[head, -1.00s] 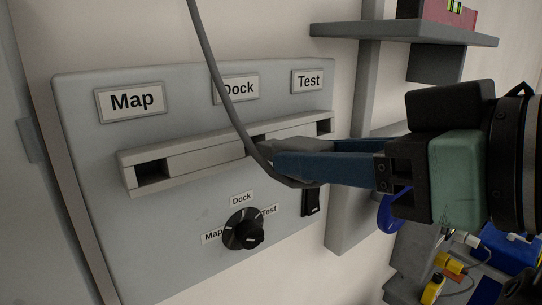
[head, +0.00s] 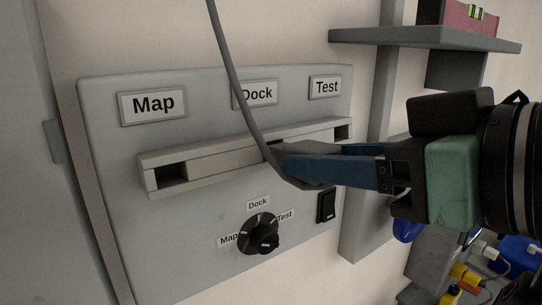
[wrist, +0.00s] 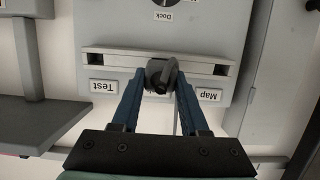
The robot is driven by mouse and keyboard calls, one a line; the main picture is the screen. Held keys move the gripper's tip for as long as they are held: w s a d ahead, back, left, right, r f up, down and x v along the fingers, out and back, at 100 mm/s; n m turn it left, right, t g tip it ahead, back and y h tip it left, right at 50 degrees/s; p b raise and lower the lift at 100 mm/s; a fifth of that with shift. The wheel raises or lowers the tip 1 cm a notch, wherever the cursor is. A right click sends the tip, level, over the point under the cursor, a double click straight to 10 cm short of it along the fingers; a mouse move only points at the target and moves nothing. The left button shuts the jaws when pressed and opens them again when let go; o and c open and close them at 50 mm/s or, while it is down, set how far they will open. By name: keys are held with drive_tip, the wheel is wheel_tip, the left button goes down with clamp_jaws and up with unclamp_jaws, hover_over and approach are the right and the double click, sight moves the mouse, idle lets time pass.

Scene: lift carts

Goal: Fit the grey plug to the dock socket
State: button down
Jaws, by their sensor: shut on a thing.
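The grey plug (wrist: 158,75) is between my fingertips in the wrist view, at the middle of the socket strip. My gripper (head: 284,160) has blue fingers and is shut on it; it also shows in the wrist view (wrist: 158,88). In the head view the fingers hide most of the plug. The dock socket (head: 270,150) is the middle opening of the light strip, below the Dock label (head: 256,93). The plug and fingers cover nearly all of it. The plug's front is at the strip, but I cannot tell how far it is in.
The grey cable (head: 236,80) hangs across the panel (head: 110,190) and loops under my fingers. The map socket (head: 172,175) and test socket (head: 343,132) are empty. A selector knob (head: 260,233) and black switch (head: 326,206) sit below. A shelf (head: 430,38) stands at the right.

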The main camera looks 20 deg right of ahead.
sight(304, 143)
drive_tip(key=shift+r+x, duration=0.1)
drive_tip(key=shift+x, duration=0.75)
drive_tip(key=shift+r+x, duration=0.15)
drive_tip(key=shift+x, duration=0.65)
drive_tip(key=shift+c, duration=1.7)
unclamp_jaws()
drive_tip(key=shift+w, duration=0.1)
drive_tip(key=p+v, duration=0.3)
drive_tip(key=v, duration=1)
drive_tip(key=shift+a, duration=0.1)
